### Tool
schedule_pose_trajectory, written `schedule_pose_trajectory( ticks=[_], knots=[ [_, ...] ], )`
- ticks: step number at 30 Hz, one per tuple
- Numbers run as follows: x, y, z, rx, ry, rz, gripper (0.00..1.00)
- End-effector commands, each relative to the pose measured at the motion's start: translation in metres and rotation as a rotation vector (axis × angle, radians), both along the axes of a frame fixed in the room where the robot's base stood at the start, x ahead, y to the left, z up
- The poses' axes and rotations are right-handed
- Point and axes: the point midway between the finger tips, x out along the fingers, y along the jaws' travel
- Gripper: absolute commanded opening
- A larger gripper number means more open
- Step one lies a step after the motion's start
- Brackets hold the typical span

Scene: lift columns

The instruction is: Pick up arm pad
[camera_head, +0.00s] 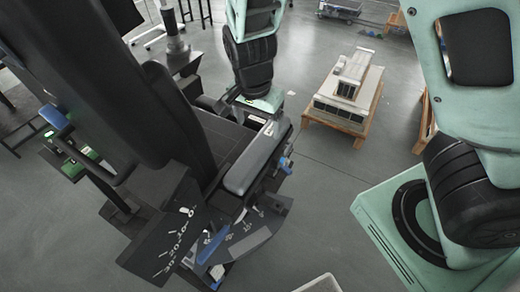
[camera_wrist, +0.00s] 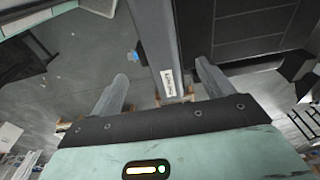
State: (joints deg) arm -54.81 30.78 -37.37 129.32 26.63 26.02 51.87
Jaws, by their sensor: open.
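The arm pad (camera_head: 256,158) is a long grey padded armrest on the right side of a black seat, in the middle of the head view. In the wrist view the pad (camera_wrist: 154,35) is a grey bar running down from the top edge, with a small white label near its lower end. My gripper (camera_head: 266,104) is at the far end of the pad in the head view, its fingertips hard to make out. In the wrist view my gripper (camera_wrist: 161,72) is open, one finger on each side of the bar, with visible gaps. I cannot tell its height above the pad.
The black seat (camera_head: 228,138) and its tall backrest (camera_head: 110,80) stand close on the left. A wooden pallet with boxes (camera_head: 345,95) stands at the back right. Grey floor between is clear.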

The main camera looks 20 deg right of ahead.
Motion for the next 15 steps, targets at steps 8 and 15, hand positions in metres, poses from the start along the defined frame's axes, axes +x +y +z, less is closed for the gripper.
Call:
schedule_pose_trajectory(
  ticks=[8,15],
  knots=[
    [0.003,-0.005,-0.045,-0.001,0.003,0.001,0.8],
    [0.005,-0.007,-0.06,-0.001,0.003,0.001,0.8]
  ],
)
